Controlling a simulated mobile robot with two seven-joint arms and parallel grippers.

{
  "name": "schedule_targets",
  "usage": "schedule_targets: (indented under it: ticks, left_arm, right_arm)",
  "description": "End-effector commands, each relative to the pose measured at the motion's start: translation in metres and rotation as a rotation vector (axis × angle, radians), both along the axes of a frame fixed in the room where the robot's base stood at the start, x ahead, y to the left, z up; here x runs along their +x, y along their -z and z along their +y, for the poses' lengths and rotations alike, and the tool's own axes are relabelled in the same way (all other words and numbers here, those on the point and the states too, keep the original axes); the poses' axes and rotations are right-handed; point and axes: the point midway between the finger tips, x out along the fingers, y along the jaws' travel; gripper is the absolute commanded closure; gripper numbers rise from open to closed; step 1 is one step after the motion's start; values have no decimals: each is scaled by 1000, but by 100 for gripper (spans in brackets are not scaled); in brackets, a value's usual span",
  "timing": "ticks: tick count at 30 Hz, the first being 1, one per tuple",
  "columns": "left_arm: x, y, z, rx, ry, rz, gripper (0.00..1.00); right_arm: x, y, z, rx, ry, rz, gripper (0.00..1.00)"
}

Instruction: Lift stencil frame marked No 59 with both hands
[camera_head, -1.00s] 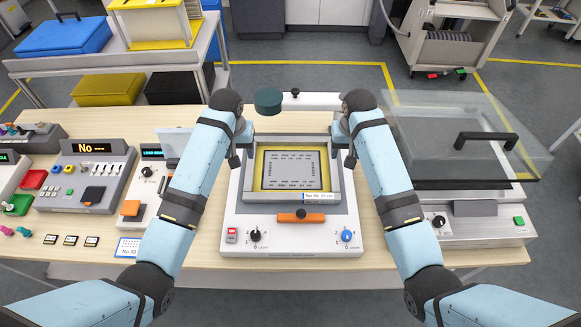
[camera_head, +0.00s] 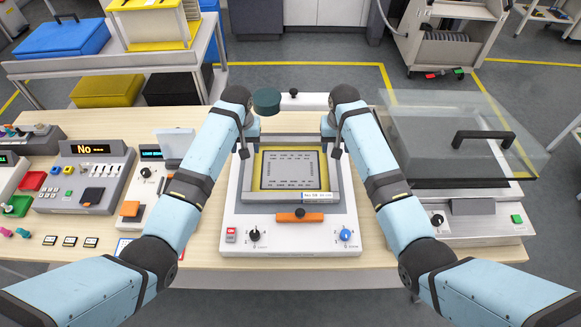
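The stencil frame (camera_head: 334,183) is a grey square frame with a yellow inner border around a grey sheet with rows of dark marks. It lies on the white printer unit (camera_head: 288,237). A small white label (camera_head: 316,196) sits on its front edge; its print is too small to read surely. My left gripper (camera_head: 243,151) points down at the frame's far left side. My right gripper (camera_head: 336,151) points down at its far right side. Both are close to the frame's sides; whether the fingers are open, or touch it, cannot be told.
A machine with a raised clear lid and black handle (camera_head: 484,137) stands close on the right. Control boxes (camera_head: 84,177) crowd the bench on the left. An orange bar (camera_head: 299,217) lies in front of the frame; a dark green cylinder (camera_head: 267,101) stands behind.

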Motion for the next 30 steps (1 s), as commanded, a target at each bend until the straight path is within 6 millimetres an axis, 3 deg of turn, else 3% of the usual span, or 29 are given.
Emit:
schedule_targets:
  ticks: [6,12,18,27,30]
  left_arm:
    - [0,43,0,1,0,3,44]
    - [0,72,0,1,1,1,44]
    - [0,84,0,0,1,0,44]
    - [0,86,0,0,1,-1,44]
    - [0,86,0,0,1,-1,67]
  right_arm:
    - [0,43,0,-1,0,3,44]
    - [0,72,0,0,0,1,44]
    - [0,84,0,0,0,0,44]
    - [0,85,0,0,0,-1,44]
    - [0,85,0,0,0,-1,67]
